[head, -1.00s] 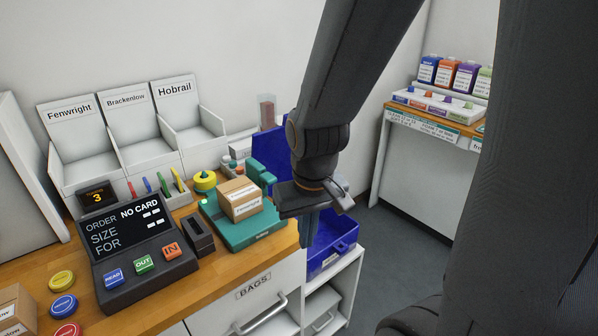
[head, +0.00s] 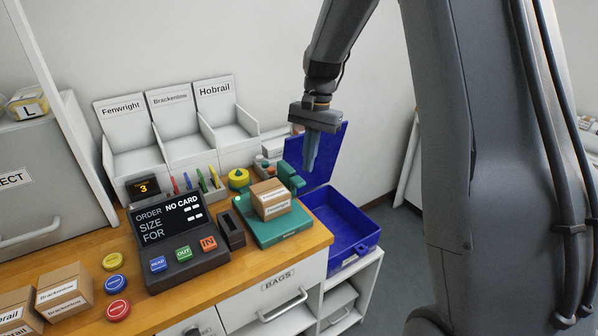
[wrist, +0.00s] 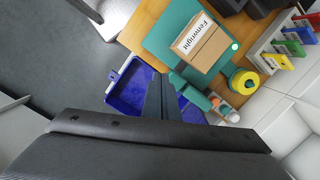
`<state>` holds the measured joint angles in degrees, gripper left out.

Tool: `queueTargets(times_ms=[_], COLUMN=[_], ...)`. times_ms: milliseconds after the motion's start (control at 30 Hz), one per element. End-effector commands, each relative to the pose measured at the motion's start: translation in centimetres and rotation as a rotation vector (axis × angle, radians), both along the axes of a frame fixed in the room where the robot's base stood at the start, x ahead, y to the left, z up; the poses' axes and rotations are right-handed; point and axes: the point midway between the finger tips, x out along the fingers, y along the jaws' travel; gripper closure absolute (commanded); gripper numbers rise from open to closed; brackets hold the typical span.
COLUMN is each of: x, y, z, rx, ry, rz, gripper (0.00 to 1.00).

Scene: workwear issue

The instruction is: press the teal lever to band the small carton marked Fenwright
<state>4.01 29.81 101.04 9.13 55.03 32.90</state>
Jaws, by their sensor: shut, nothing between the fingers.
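The small carton (head: 270,198) with a Fenwright label sits on the teal banding machine (head: 283,232) on the wooden counter. The teal lever (head: 291,178) stands at the machine's back right, beside the carton. In the wrist view the carton (wrist: 200,42), the machine's plate (wrist: 165,38) and the lever (wrist: 190,92) also show. My gripper (head: 309,168) is shut and empty, pointing down, just right of the lever in the head view and in front of the blue bin's raised lid. In the wrist view my gripper's fingers (wrist: 165,98) appear over the bin, near the lever; I see no clear contact.
A blue bin (head: 343,236) with its raised lid stands right of the counter. A yellow-green tape roll (head: 239,179) and small bottles (head: 264,165) stand behind the machine. An order terminal (head: 178,240) is to the left.

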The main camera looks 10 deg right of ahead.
Motion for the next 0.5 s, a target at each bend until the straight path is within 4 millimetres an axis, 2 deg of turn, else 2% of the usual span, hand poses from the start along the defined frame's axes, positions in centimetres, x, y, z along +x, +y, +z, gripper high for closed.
queueTargets(times_ms=[33, 100, 200, 333, 500], x=[1.5, 3.0, 4.4, 5.2, 5.2], y=[-0.2, -0.2, -0.3, -0.4, -0.4], z=[0.7, 1.2, 1.7, 1.9, 1.9], rx=[0.011, 0.023, 0.036, 0.042, 0.043], ry=[0.023, 0.049, 0.077, 0.093, 0.096], rz=[-0.052, -0.113, -0.173, -0.210, -0.214], gripper=[1.00, 1.00, 1.00, 1.00, 1.00])
